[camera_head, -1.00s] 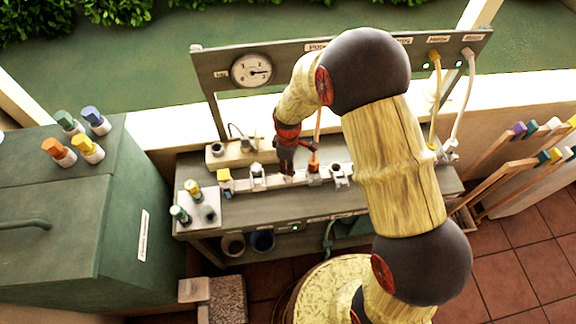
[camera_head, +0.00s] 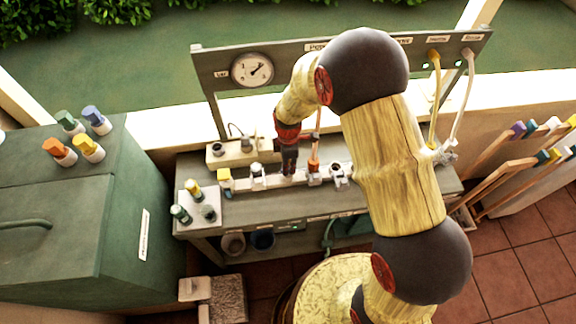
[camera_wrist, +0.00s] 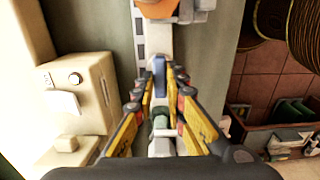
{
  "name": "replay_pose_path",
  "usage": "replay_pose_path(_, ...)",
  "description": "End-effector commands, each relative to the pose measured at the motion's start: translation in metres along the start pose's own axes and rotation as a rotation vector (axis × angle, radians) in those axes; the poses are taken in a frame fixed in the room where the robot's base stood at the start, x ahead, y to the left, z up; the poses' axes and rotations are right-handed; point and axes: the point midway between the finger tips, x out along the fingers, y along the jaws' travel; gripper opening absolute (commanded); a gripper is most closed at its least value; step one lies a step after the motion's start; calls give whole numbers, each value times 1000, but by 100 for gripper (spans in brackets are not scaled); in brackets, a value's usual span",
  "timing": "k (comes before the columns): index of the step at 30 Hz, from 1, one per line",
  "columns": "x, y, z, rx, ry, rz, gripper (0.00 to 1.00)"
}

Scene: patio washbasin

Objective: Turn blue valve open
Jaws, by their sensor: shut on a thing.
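The blue valve handle (camera_wrist: 159,76) stands upright between my fingertips in the wrist view, above the pipe of the bench manifold. My gripper (camera_wrist: 160,97) is shut on it, with the yellow-sided fingers on either side. In the head view my gripper (camera_head: 289,170) points down at the manifold between a white fitting and the orange valve (camera_head: 314,165). It hides most of the blue valve there. The orange valve also shows ahead in the wrist view (camera_wrist: 157,8).
A yellow valve (camera_head: 225,176) stands left on the manifold. The pressure gauge (camera_head: 252,70) is on the back panel. A small plate with several coloured knobs (camera_head: 198,204) lies at the bench's left end. A green cabinet (camera_head: 80,220) stands left; wooden-handled tools (camera_head: 520,160) lean right.

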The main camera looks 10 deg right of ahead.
Motion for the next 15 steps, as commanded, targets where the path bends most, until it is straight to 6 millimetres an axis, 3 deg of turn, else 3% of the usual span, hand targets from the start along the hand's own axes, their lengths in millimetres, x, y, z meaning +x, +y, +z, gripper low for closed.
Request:
replay_pose_path(7, 0, 1, 0, -2, 0, 2, 0)
replay_pose_path(8, 0, 1, 0, -2, 0, 2, 14)
replay_pose_path(15, 0, 0, 0, -1, 0, 1, 28)
